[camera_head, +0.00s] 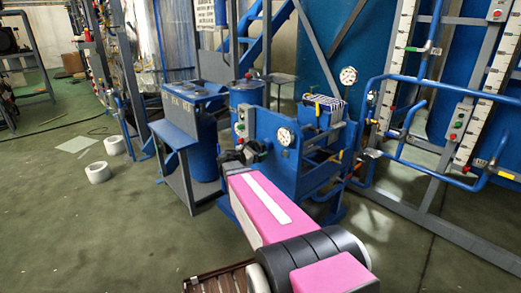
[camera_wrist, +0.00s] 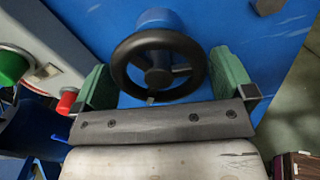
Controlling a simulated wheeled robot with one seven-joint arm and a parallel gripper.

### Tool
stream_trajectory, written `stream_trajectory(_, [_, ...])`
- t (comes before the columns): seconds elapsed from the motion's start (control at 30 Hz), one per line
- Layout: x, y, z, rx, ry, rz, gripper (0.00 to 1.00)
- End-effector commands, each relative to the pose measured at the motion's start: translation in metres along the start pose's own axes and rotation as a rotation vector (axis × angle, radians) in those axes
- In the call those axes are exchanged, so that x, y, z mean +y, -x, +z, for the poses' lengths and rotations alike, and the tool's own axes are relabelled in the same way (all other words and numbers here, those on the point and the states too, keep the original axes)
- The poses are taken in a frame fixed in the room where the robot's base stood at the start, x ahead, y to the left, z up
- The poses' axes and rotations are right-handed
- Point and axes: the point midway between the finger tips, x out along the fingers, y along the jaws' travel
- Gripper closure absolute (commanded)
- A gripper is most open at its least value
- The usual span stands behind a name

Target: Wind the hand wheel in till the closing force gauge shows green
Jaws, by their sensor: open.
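The black hand wheel (camera_wrist: 157,77) with spokes sits on a blue hub against a blue panel in the wrist view. My gripper (camera_wrist: 164,70) is open, with one green-padded finger on each side of the wheel. The right pad is close to the rim; I cannot tell whether either pad touches it. In the head view my gripper (camera_head: 244,153) is at the front of the blue machine (camera_head: 290,178), and the wheel is hard to make out there. A round white gauge (camera_head: 284,137) faces me on that machine. Its needle and colours are too small to read.
A grey control box with a green button (camera_wrist: 12,67) and a red button (camera_wrist: 66,103) is close by my left finger. A second gauge (camera_head: 348,76) stands higher at the right. Blue pipework (camera_head: 400,150) rises at the right. White rolls (camera_head: 98,172) lie on the left floor.

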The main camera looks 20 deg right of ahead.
Motion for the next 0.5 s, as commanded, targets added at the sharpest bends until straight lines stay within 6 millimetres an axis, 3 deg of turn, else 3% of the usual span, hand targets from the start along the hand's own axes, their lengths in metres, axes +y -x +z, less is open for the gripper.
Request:
stream_trajectory(0.2, [0.001, -0.019, 0.000, 0.000, 0.000, 0.000, 0.00])
stream_trajectory(0.5, [0.000, -0.022, 0.000, 0.000, 0.000, 0.000, 0.00])
